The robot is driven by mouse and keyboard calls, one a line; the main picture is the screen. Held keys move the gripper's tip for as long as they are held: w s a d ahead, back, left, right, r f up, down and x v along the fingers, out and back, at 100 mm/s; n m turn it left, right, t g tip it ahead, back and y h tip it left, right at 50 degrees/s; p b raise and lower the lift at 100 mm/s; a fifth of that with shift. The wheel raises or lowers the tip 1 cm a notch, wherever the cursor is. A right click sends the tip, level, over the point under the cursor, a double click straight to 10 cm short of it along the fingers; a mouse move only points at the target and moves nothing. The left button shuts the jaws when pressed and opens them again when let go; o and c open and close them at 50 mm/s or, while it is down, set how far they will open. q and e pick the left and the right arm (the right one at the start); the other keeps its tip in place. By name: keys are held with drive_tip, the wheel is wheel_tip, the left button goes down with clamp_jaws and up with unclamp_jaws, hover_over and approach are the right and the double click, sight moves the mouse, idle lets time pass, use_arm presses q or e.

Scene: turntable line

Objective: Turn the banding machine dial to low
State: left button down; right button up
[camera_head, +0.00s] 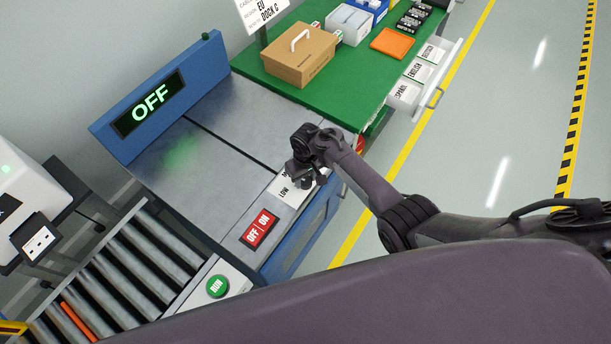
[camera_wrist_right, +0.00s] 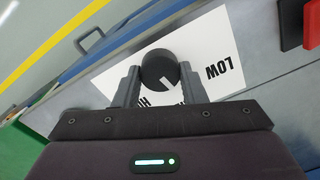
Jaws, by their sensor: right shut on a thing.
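The banding machine (camera_head: 215,190) has a steel top and a blue panel whose display (camera_head: 149,104) reads OFF in green. Its dial (camera_wrist_right: 157,64) is a round black knob with a white pointer line, set on a white label plate (camera_wrist_right: 215,45). "LOW" is printed to the right of the dial in the right wrist view; another word below it is partly hidden. The pointer mark shows at the knob's lower right, not squarely at LOW. My right gripper (camera_wrist_right: 158,75) is shut on the dial, one finger on each side. In the head view my right gripper (camera_head: 304,178) mostly hides the dial.
A red OFF/ON switch (camera_head: 259,229) and a green RUN button (camera_head: 217,286) are near the dial. A roller conveyor (camera_head: 125,265) lies at lower left. A green table (camera_head: 345,90) behind holds a cardboard box (camera_head: 300,57) and an orange tray (camera_head: 393,43).

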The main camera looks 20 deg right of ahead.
sight(306, 179)
drive_tip(key=n, duration=0.3)
drive_tip(key=shift+n, duration=0.4)
drive_tip(key=shift+s+n, duration=0.1)
drive_tip(key=shift+n, duration=1.3)
drive_tip(key=o, duration=1)
wheel_tip(306, 179, up, 8)
drive_tip(key=shift+f+p, duration=0.15)
drive_tip(key=shift+p, duration=0.65)
